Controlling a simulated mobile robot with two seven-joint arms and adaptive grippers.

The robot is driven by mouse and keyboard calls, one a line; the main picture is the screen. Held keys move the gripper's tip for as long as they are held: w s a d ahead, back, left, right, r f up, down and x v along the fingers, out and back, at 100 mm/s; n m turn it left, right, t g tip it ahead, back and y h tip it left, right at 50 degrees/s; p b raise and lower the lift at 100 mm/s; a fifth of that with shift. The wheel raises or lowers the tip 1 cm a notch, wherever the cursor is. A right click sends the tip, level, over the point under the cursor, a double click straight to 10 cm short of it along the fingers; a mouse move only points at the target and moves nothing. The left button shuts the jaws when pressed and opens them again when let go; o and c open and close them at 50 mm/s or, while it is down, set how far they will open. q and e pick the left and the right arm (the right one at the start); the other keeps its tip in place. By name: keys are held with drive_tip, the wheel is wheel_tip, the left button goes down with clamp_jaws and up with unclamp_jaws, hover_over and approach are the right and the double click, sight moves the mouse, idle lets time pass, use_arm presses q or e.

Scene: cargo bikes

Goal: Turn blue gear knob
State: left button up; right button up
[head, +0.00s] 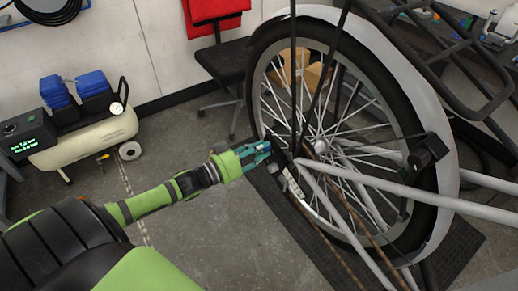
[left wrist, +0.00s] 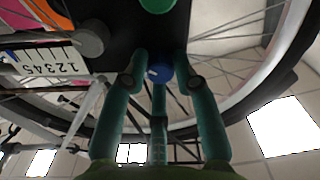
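In the left wrist view a small blue knob (left wrist: 158,73) stands on a dark panel (left wrist: 125,35), framed by the teal fingers of my left gripper (left wrist: 160,62). The fingers bend inward around the knob; I cannot tell whether they touch it. A green knob (left wrist: 157,4) sits at the top edge and a grey knob (left wrist: 90,41) is to the left, by a white scale with numbers (left wrist: 55,64). In the head view my left gripper (head: 264,152) is at the bike wheel's lower left. The blue knob cannot be made out there. My right gripper is not in view.
The large spoked bike wheel (head: 258,95) and silver frame tubes (head: 410,192) are just right of my left gripper. A cream air compressor (head: 90,140) stands at the left and a red-black chair (head: 222,60) behind. Floor between compressor and wheel is mostly clear.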

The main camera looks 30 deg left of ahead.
use_arm(q)
clamp_jaws()
drive_tip(key=shift+m, duration=0.3)
drive_tip(key=shift+m+p, duration=1.05)
drive_tip(key=shift+m, duration=4.45)
